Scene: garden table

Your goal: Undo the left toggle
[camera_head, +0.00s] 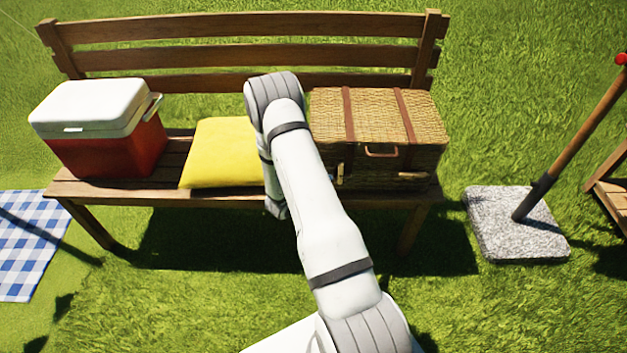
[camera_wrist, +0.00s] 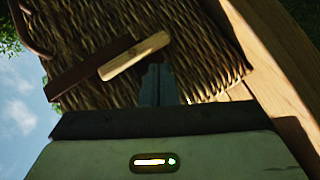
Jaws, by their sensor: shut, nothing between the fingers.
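The wicker basket (camera_head: 425,125) stands closed on the bench, with two brown straps over its lid. The left toggle (camera_head: 340,173) is a small pale wooden peg on its front, seen upright just right of my arm. In the wrist view the toggle (camera_wrist: 134,57) lies roughly along the dark strap (camera_wrist: 85,75), not across it. My gripper (camera_wrist: 157,72) is shut and empty, its fingertips close to one end of the toggle; I cannot tell whether they touch. My arm hides the gripper in the head view. The right toggle (camera_head: 412,175) lies crosswise.
A carrying handle (camera_head: 381,152) sits between the toggles. A yellow cushion (camera_head: 220,150) and a red cooler (camera_head: 110,150) with a white lid are left on the bench (camera_head: 150,197). A stone base (camera_head: 515,225) with a pole stands on the grass at right.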

